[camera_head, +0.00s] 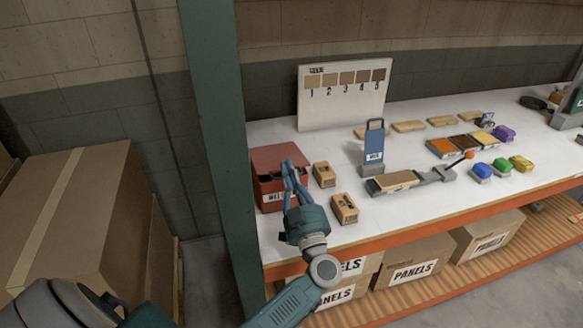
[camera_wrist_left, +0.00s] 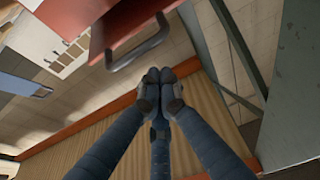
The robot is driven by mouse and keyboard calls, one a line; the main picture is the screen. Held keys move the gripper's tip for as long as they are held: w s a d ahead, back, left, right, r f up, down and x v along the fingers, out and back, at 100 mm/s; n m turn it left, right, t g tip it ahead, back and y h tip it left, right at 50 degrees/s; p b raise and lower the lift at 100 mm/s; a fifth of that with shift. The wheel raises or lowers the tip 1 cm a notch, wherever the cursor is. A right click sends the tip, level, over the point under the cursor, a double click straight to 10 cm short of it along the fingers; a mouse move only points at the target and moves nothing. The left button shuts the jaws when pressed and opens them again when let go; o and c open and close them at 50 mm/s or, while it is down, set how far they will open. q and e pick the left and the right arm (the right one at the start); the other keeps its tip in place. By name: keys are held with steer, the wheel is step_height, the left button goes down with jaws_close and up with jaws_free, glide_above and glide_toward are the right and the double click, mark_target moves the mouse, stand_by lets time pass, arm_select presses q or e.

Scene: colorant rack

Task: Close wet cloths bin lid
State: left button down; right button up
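The red wet cloths bin (camera_head: 268,196) stands at the left end of the white bench, with a partly hidden white label on its front. Its red lid (camera_head: 275,157) is up at the back, and a dark opening shows below it. In the left wrist view the red lid (camera_wrist_left: 112,22) shows at the top with a grey bar handle (camera_wrist_left: 136,52). My left gripper (camera_head: 287,168) is in front of the bin, over its right part. Its fingertips are together in the left wrist view (camera_wrist_left: 158,75), just below the handle, with nothing visible between them. My right gripper is not in view.
Two small cardboard boxes (camera_head: 324,174) (camera_head: 345,208) stand right of the bin. A blue upright holder (camera_head: 374,150) is farther right. A green post (camera_head: 217,120) rises left of the bin. A numbered board (camera_head: 344,108) stands behind. PANELS boxes (camera_head: 412,262) sit on the lower shelf.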

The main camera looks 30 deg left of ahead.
arm_select(q)
steer(key=shift+d+f, duration=0.1)
steer(key=shift+f, duration=0.5)
steer(key=f, duration=0.2)
steer(key=f+b, duration=0.2)
steer(key=f, duration=0.1)
steer(key=shift+s+d+f, duration=0.3)
steer(key=shift+s+d, duration=0.05)
steer(key=shift+s, duration=0.05)
